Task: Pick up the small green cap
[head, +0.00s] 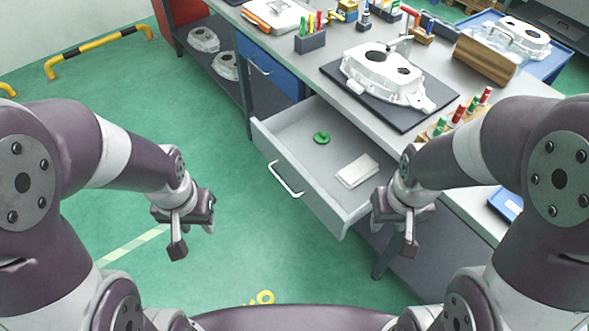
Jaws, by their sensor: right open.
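The small green cap (321,137) lies in the open grey drawer (262,134), towards its back left part. A white box-like block (357,171) lies in the same drawer, to the right of the cap. My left gripper (194,239) hangs over the green floor, left of the drawer and apart from it, open and empty. My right gripper (393,236) is at the right front end of the drawer, open and empty, well away from the cap.
The workbench (441,119) above the drawer carries a white casting (382,76) on a dark mat, and racks of coloured plug-like tools. The drawer front with its handle (285,180) faces me. The floor left of the drawer is free.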

